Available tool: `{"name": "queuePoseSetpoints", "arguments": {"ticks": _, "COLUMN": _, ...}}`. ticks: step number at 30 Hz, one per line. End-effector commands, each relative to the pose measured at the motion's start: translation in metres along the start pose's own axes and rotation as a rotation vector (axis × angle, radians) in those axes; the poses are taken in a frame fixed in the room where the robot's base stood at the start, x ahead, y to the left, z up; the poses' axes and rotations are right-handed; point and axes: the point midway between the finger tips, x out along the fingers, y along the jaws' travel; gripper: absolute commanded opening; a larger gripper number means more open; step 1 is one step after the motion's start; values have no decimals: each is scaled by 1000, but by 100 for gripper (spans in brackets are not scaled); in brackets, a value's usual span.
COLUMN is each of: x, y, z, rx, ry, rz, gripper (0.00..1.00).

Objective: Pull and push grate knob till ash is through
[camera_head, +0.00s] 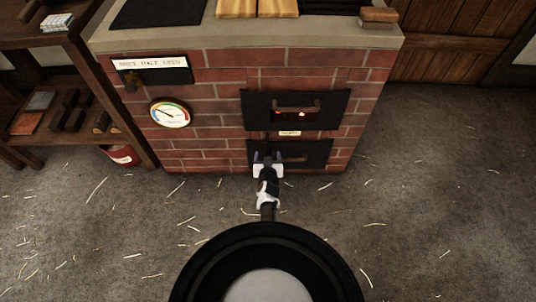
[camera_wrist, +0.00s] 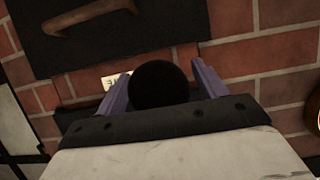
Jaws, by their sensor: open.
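The grate knob (camera_wrist: 160,86) is a round black ball in the wrist view, between the two purple fingers of my gripper (camera_wrist: 161,72). The fingers stand open on either side of it, with small gaps seeming to show. Its stem is hidden behind the ball. In the head view my gripper (camera_head: 268,157) is at the front of the brick stove (camera_head: 222,110), before the lower black door (camera_head: 318,153). I cannot make out the knob there. A small label (camera_head: 289,133) sits between the doors. The upper door (camera_head: 335,108) has a brown handle (camera_head: 297,108) and a red glow in its slots.
A round gauge (camera_head: 170,113) and a lettered sign (camera_head: 152,63) are on the stove front. A wooden shelf (camera_head: 140,150) and a red bucket (camera_head: 122,157) stand at the left. The floor (camera_head: 430,200) is open on the right, with scattered straw-like strands.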

Motion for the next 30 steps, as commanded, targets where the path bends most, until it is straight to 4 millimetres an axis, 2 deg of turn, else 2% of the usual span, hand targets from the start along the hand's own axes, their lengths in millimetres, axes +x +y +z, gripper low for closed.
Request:
{"name": "queuePoseSetpoints", "arguments": {"ticks": 6, "x": 0, "y": 0, "z": 0, "rx": 0, "ry": 0, "rz": 0, "gripper": 70}}
{"name": "queuePoseSetpoints", "arguments": {"ticks": 20, "x": 0, "y": 0, "z": 0, "rx": 0, "ry": 0, "rz": 0, "gripper": 10}}
{"name": "queuePoseSetpoints", "arguments": {"ticks": 25, "x": 8, "y": 0, "z": -3, "rx": -1, "ry": 1, "rz": 0, "gripper": 9}}
{"name": "queuePoseSetpoints", "arguments": {"ticks": 30, "x": 36, "y": 0, "z": -13, "rx": -1, "ry": 2, "rz": 0, "gripper": 9}}
